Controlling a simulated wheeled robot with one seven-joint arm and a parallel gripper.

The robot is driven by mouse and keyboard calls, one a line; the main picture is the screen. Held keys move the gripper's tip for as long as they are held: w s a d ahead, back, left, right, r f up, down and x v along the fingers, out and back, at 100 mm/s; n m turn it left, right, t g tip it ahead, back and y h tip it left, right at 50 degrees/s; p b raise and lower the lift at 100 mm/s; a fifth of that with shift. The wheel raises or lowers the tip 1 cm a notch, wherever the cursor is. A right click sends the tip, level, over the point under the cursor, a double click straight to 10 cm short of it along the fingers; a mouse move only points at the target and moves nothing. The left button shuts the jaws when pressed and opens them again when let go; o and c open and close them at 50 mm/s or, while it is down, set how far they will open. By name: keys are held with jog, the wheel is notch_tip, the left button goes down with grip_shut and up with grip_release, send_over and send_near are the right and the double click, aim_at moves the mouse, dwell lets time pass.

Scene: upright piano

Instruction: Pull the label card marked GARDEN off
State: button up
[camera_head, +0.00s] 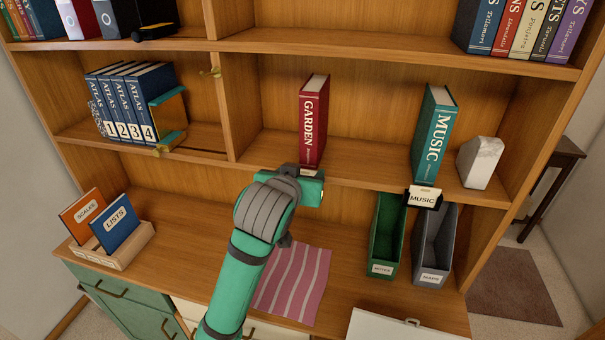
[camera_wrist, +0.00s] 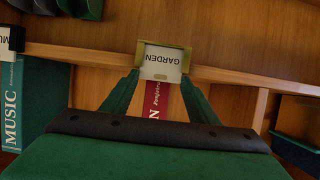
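The GARDEN label card (camera_wrist: 161,62) is white with black print and shows upside down in the wrist view. It sits in a brass holder (camera_wrist: 187,54) on the shelf edge, below the red GARDEN book (camera_head: 312,122). In the head view my arm hides most of this card. My gripper (camera_wrist: 160,78) is open, its two green fingers apart, one toward each side of the card's near end. The space between the fingers looks empty. I cannot tell whether the fingertips touch the card or holder.
The teal MUSIC book (camera_head: 433,135) stands to the right, with a MUSIC card (camera_head: 423,198) on the shelf edge below it. A green file box (camera_head: 385,238) and a grey one (camera_head: 434,245) stand under that. A striped cloth (camera_head: 294,283) lies on the desk below my gripper.

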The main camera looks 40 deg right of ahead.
jog(key=shift+c, duration=1.3)
jog(key=shift+r, duration=0.15)
jog(key=shift+d+r, duration=0.1)
jog(key=shift+w+r, duration=0.15)
jog(key=shift+r, duration=0.3)
jog(key=shift+d+r, duration=0.1)
jog(key=shift+r, duration=0.45)
jog(key=shift+a+r, duration=0.2)
jog(key=shift+d+r, duration=0.1)
jog(key=shift+r, duration=0.75)
jog(key=shift+r, duration=0.25)
